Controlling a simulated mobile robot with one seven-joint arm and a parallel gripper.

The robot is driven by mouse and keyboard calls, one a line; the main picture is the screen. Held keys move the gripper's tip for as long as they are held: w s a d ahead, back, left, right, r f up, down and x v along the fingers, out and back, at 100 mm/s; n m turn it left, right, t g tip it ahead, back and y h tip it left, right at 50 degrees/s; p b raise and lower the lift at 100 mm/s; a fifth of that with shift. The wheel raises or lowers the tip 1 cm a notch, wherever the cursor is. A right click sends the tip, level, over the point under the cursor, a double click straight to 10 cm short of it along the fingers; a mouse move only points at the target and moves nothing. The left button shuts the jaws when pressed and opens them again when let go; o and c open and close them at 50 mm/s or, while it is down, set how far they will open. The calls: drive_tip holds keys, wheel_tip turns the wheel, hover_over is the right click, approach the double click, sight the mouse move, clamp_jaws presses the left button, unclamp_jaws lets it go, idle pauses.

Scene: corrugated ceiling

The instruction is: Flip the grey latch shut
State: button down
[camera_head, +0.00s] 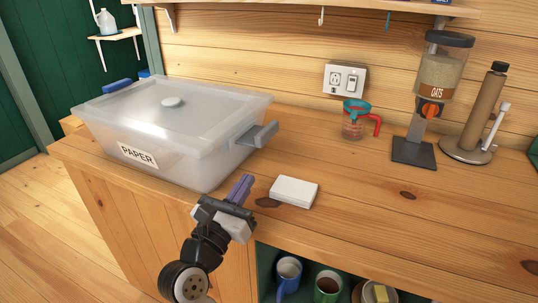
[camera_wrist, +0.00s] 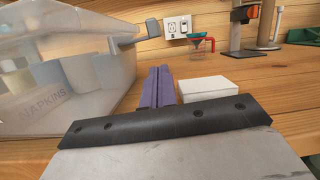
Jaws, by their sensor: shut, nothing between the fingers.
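The grey latch (camera_head: 258,134) sticks out from the right end of a translucent lidded box (camera_head: 172,125) labelled PAPER. In the head view the latch is swung outward from the box wall, not flat against it. It also shows in the wrist view (camera_wrist: 123,38), jutting right from the box's upper edge. My gripper (camera_head: 243,184) has purple fingers, shut together with nothing between them. It is in front of the box's right end, lower in the picture than the latch and apart from it. In the wrist view the fingertips (camera_wrist: 158,72) point toward the back wall, right of the box.
A small white block (camera_head: 293,191) lies just right of my gripper. A measuring cup (camera_head: 356,120), an oats dispenser (camera_head: 431,100) and a roll holder (camera_head: 474,120) stand farther back. Mugs (camera_head: 288,275) sit in the green shelf below. A wall outlet (camera_head: 345,79) is behind. The right counter is clear.

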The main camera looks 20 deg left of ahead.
drive_tip(key=p, duration=0.2)
approach(257, 131)
drive_tip(key=w+d, duration=0.4)
drive_tip(key=w, duration=0.1)
drive_tip(key=shift+w+d+r, duration=0.1)
drive_tip(key=shift+w+d, duration=0.1)
drive_tip(key=shift+w, duration=0.1)
drive_tip(key=shift+a+r+n+p, duration=0.1)
drive_tip(key=shift+r+n+p, duration=0.15)
drive_tip(key=shift+p, duration=0.3)
